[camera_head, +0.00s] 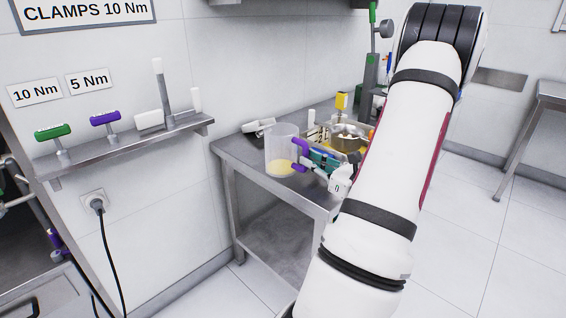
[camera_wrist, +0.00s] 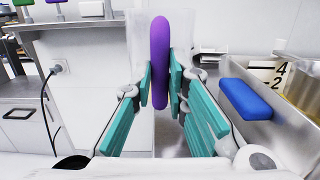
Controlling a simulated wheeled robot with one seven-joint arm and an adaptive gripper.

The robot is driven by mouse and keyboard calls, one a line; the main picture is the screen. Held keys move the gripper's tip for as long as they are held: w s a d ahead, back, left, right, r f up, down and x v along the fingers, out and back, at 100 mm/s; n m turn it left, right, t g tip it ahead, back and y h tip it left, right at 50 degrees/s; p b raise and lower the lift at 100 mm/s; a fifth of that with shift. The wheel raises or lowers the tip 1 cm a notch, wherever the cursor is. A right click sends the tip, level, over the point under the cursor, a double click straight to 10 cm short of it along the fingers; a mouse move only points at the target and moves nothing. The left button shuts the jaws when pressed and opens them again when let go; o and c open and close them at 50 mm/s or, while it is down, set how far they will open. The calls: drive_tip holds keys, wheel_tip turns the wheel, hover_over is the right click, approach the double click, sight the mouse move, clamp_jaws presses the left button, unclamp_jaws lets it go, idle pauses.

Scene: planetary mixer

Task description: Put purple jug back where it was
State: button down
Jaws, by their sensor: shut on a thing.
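The purple jug is a clear beaker (camera_head: 281,143) with a purple handle (camera_head: 300,147) and a yellowish layer at its bottom. It is upright over the left part of the steel table (camera_head: 233,153); I cannot tell whether its base touches the top. My gripper (camera_head: 312,158) is at the handle on the jug's right side, partly hidden behind my arm. In the wrist view the teal finger pads (camera_wrist: 161,85) close on the purple handle (camera_wrist: 159,45) from both sides. The clear jug wall behind it is faint.
A metal bowl (camera_head: 350,138) and a yellow item (camera_head: 342,101) stand right of the jug. A white item (camera_head: 258,126) lies behind it. A blue block (camera_wrist: 249,99) is close right of my fingers. A wall shelf (camera_head: 130,142) holds green and purple-handled clamps.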

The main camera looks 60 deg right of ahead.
sight(290, 157)
drive_tip(key=w+d, duration=0.2)
drive_tip(key=w, duration=0.1)
drive_tip(key=w+d+b, duration=0.1)
drive_tip(key=w+d, duration=0.1)
drive_tip(key=w, duration=0.1)
drive_tip(key=w+d+f, duration=0.1)
drive_tip(key=w+d, duration=0.1)
drive_tip(key=w, duration=0.2)
drive_tip(key=shift+b, duration=0.35)
drive_tip(key=shift+f+b, duration=0.65)
drive_tip(key=shift+f, duration=1.2)
drive_tip(key=shift+r, duration=0.1)
drive_tip(key=c, duration=1.6)
unclamp_jaws()
